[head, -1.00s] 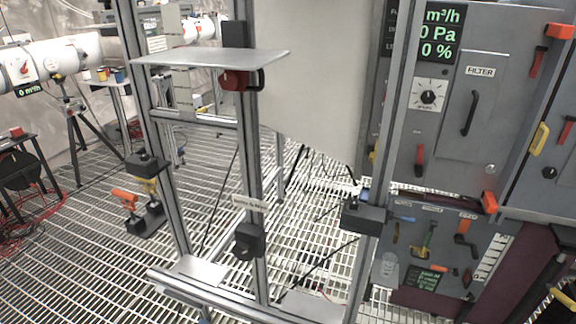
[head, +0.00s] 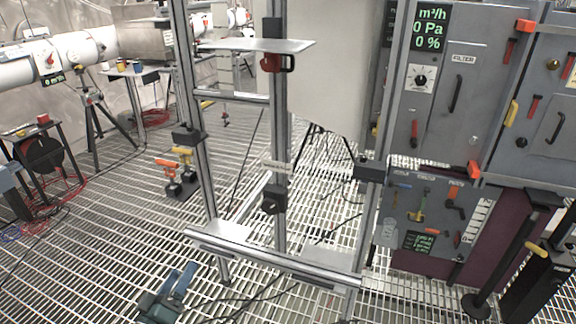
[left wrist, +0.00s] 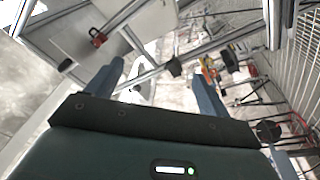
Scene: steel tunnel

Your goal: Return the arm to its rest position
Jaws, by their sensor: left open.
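My left gripper (head: 174,274) is at the lower left of the head view, low over the grating floor and in front of the metal frame (head: 280,262). Its two blue-grey fingers point up in the picture. In the left wrist view my left gripper (left wrist: 155,82) has its fingers spread apart with nothing between them. Parts of the frame and a red padlock-like item (left wrist: 97,38) show beyond the fingers. My right gripper is not seen in either view.
A control panel (head: 437,100) and tool board (head: 432,215) stand right. A cable-reel stand (head: 40,155) is left. Open grating lies between.

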